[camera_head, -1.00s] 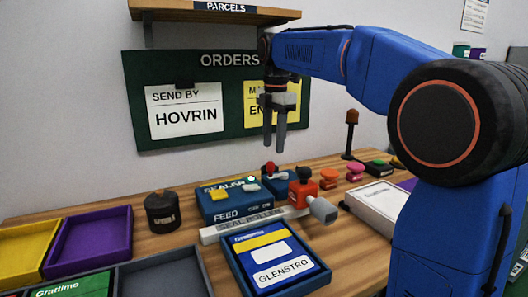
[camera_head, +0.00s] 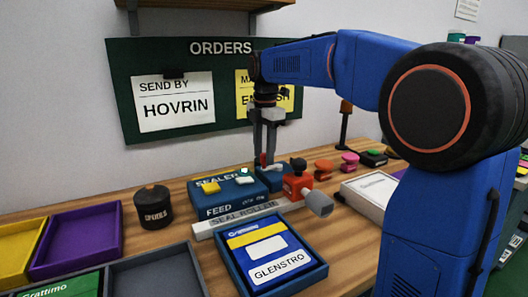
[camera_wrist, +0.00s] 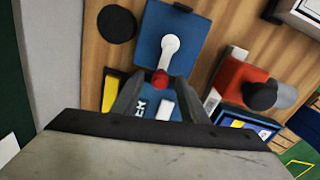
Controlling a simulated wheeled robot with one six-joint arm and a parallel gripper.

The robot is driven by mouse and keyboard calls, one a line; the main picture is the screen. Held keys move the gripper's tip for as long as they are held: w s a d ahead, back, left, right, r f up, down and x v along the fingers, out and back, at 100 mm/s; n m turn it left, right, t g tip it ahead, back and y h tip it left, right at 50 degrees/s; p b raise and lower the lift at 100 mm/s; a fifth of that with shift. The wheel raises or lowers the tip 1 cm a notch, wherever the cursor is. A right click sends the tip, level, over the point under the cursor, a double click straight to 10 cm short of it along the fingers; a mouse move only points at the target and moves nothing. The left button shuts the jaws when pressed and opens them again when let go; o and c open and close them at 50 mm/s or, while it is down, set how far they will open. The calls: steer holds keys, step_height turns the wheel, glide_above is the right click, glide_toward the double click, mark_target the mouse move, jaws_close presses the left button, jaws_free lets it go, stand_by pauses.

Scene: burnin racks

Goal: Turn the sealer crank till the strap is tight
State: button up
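The blue sealer (camera_head: 222,201) stands on the wooden bench with a yellow and a pale button on top. Beside it, the sealer crank has a blue base (camera_wrist: 160,22), a white arm (camera_wrist: 170,44) and a red knob (camera_wrist: 160,79). My gripper (camera_head: 264,166) points down over the crank. In the wrist view, its two fingers (camera_wrist: 158,84) stand apart on either side of the red knob, with a small gap visible. The fingers hide part of the crank in the head view. I cannot make out the strap.
A red-orange device (camera_head: 298,186) with a dark knob and grey cylinder stands close right of the crank. A blue tray (camera_head: 318,270) holds a GLENSTRO parcel (camera_head: 268,252) in front. A dark round pot (camera_head: 153,206) stands left. The orders board (camera_head: 122,88) is behind.

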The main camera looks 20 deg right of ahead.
jaws_close()
